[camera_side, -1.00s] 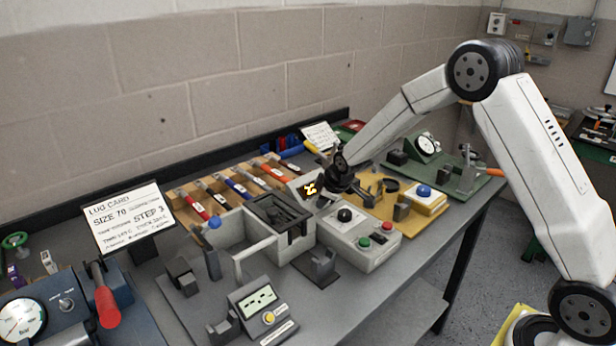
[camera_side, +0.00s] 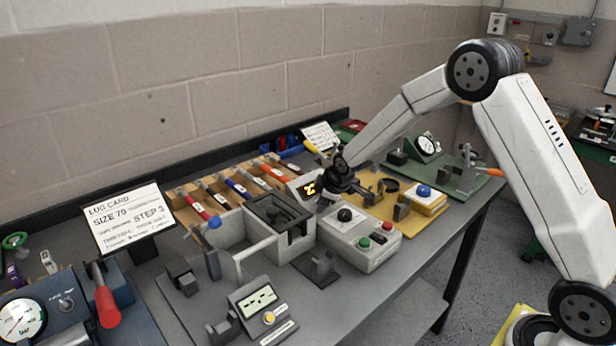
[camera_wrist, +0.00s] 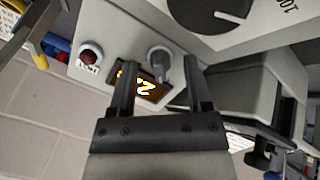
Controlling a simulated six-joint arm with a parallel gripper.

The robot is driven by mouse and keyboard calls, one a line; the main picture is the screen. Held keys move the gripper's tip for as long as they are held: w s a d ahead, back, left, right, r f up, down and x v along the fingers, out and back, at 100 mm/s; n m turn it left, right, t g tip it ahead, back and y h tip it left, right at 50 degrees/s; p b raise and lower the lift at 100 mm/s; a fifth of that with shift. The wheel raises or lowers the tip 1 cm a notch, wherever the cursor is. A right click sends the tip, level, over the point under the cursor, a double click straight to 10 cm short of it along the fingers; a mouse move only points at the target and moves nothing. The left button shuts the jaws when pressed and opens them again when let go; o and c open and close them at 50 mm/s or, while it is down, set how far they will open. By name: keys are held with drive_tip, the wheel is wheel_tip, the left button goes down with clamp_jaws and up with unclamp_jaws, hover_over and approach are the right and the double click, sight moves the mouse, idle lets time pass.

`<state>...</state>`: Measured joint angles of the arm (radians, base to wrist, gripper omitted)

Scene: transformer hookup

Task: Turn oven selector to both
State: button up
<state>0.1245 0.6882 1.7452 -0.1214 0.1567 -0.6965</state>
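The oven selector is most likely the small grey knob (camera_wrist: 160,58) on a light panel in the wrist view. A lit orange display (camera_wrist: 145,86) and a dark red round lamp or button (camera_wrist: 91,53) sit beside it. My gripper (camera_wrist: 160,62) is open, with its two dark fingers apart on either side of the knob. I cannot tell whether either finger touches it. In the side view my gripper (camera_side: 328,186) is low at the oven's front, next to its lit display (camera_side: 309,188). The knob is hidden there by my gripper, and its setting cannot be read.
A grey box with a black knob (camera_side: 345,215) and green and red buttons stands close in front of my gripper. A large dial (camera_wrist: 222,14) is near the fingers in the wrist view. Screwdriver-like tools (camera_side: 240,188) lie behind; a yellow tray (camera_side: 372,203) is at right.

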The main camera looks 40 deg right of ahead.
drive_tip(key=shift+r, duration=0.15)
drive_tip(key=v, duration=0.7)
drive_tip(key=shift+r, duration=0.2)
drive_tip(key=shift+s+a, duration=0.1)
drive_tip(key=shift+s, duration=0.15)
idle(0.4)
drive_tip(key=s+a+m, duration=0.1)
drive_tip(key=s, duration=0.2)
drive_tip(key=s+a+m+g, duration=0.1)
drive_tip(key=s, duration=0.3)
drive_tip(key=s+a+m, duration=0.1)
drive_tip(key=s+a, duration=0.1)
drive_tip(key=s, duration=0.2)
drive_tip(key=shift+f+m+g+y, duration=0.3)
drive_tip(key=shift+f+m+g, duration=0.1)
drive_tip(key=s+a+f+m+g, duration=0.1)
drive_tip(key=s+m, duration=0.1)
drive_tip(key=s, duration=0.4)
drive_tip(key=s+a+f+m+g, duration=0.1)
drive_tip(key=s+m, duration=0.1)
drive_tip(key=s, duration=0.4)
drive_tip(key=shift+a, duration=0.25)
drive_tip(key=shift+s, duration=0.1)
